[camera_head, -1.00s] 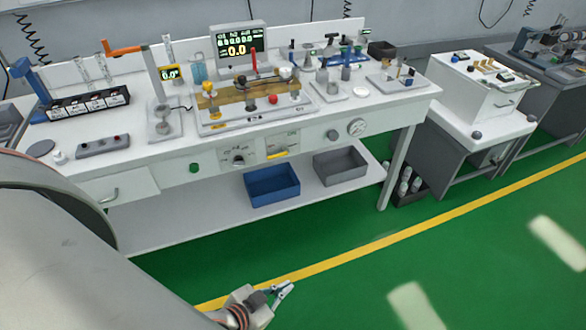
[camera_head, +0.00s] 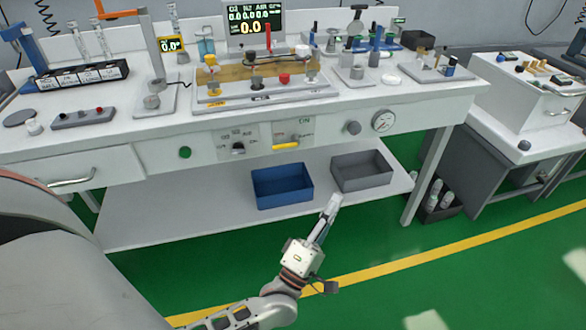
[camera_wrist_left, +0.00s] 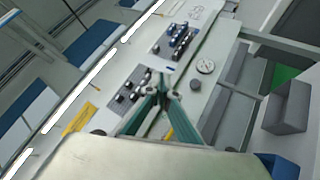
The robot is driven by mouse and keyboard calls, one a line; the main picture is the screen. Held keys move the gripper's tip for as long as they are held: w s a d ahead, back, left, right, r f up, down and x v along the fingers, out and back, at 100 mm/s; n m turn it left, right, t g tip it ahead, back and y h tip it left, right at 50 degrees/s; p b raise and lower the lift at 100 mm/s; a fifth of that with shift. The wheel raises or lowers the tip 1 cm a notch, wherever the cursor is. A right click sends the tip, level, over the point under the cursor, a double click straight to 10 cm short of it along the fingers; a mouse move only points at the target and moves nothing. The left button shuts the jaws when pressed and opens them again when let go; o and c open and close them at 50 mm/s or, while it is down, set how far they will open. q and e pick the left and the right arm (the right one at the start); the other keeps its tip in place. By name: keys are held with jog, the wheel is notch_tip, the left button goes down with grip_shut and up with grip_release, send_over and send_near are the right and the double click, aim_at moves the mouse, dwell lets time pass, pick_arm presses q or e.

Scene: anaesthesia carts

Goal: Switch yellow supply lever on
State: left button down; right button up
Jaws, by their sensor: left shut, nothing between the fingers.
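The yellow supply lever (camera_head: 286,146) lies about level at the lower part of a white panel (camera_head: 290,130) on the workbench front. An "ON" mark shows at the panel's upper right. My left gripper (camera_head: 332,203) is shut and empty, in front of the bench and below and to the right of the lever, apart from it. In the left wrist view its closed fingers (camera_wrist_left: 162,86) point towards the bench front, and a small yellow piece (camera_wrist_left: 168,134), apparently the lever, shows beside them. My right gripper is not in view.
A round gauge (camera_head: 383,121) and a grey knob (camera_head: 353,128) are right of the panel. A selector knob (camera_head: 238,148) and green button (camera_head: 185,152) are left. A blue bin (camera_head: 282,187) and grey bin (camera_head: 361,171) sit on the shelf below. Open floor lies in front.

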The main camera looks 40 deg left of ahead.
pick_arm(q)
jog(key=w+a+f+n+g+y+b, duration=0.1)
jog(key=a+f+n+g+y+b, duration=0.3)
jog(key=n, duration=1)
jog(key=w+a+f+n+g+y+b, duration=0.2)
jog(key=a+f+n+g+y+b, duration=0.2)
jog(key=a+f+n+y, duration=0.6)
jog(key=a+n+y+b, duration=0.1)
jog(key=n+y, duration=0.3)
jog(key=y, duration=0.1)
jog(key=shift+w, duration=0.25)
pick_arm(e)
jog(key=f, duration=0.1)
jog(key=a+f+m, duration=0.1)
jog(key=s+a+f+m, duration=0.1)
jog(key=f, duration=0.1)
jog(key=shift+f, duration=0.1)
pick_arm(q)
jog(key=shift+a+r, duration=0.1)
jog(key=shift+a, duration=0.05)
jog(key=s+d+r+x, duration=0.1)
jog(key=r+x, duration=0.1)
jog(key=x, duration=1)
jog(key=shift+w+r+p, duration=0.15)
jog(key=shift+r+p, duration=0.25)
jog(key=shift+p, duration=0.05)
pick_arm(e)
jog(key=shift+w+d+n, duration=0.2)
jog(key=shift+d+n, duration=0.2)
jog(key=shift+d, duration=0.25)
